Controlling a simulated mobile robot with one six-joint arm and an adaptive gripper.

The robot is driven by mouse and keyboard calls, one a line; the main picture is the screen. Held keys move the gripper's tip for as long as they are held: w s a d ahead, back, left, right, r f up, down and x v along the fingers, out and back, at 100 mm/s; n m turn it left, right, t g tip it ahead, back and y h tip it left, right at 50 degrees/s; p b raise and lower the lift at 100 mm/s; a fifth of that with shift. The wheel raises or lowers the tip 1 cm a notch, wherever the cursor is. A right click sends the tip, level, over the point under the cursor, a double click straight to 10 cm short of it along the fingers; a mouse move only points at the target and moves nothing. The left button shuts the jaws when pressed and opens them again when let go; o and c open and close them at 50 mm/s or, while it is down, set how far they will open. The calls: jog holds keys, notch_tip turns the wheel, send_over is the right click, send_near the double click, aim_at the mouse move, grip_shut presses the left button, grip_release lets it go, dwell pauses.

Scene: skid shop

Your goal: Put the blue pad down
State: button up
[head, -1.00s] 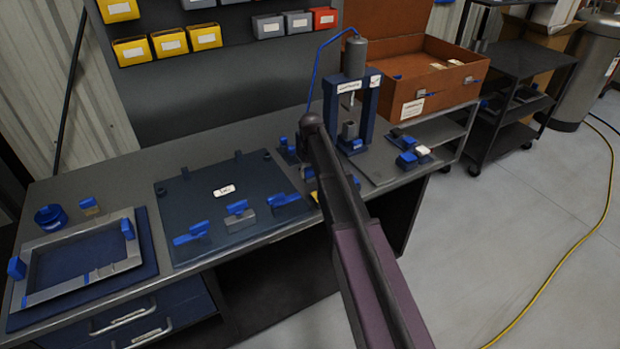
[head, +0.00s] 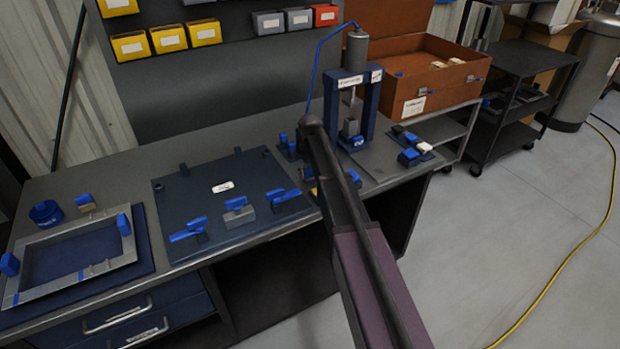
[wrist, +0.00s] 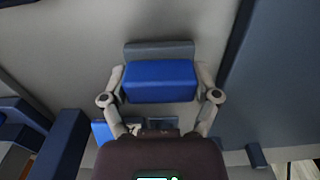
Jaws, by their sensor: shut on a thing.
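In the wrist view, a bright blue pad (wrist: 158,82) with a grey part along its far edge sits between the fingers of my gripper (wrist: 160,98). The fingers are shut on its two sides. A grey surface lies beyond and below it; I cannot tell whether the pad touches it. In the head view my arm hides the gripper and the held pad, near the left side of the blue press (head: 362,108).
A dark blue plate with clamps (head: 213,182) and a grey frame (head: 65,295) occupy the bench's left. Small blue and white blocks (head: 410,155) lie right of the press. A brown case (head: 440,80) stands behind. In the wrist view, dark blue structures (wrist: 265,85) flank the grey surface.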

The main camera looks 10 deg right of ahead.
aim_at(310, 168)
jog(key=shift+f, duration=0.45)
jog(key=o, duration=0.8)
jog(key=shift+r, duration=0.25)
notch_tip(310, 168, up, 12)
jog(key=p, duration=1.2)
jog(key=shift+f, duration=0.1)
dwell(0.4)
jog(key=s+m, duration=0.1)
jog(key=s, duration=0.8)
jog(key=s+m, duration=0.1)
jog(key=s, duration=0.9)
jog(key=s+m, duration=0.1)
jog(key=s, duration=0.9)
jog(key=shift+m, duration=0.3)
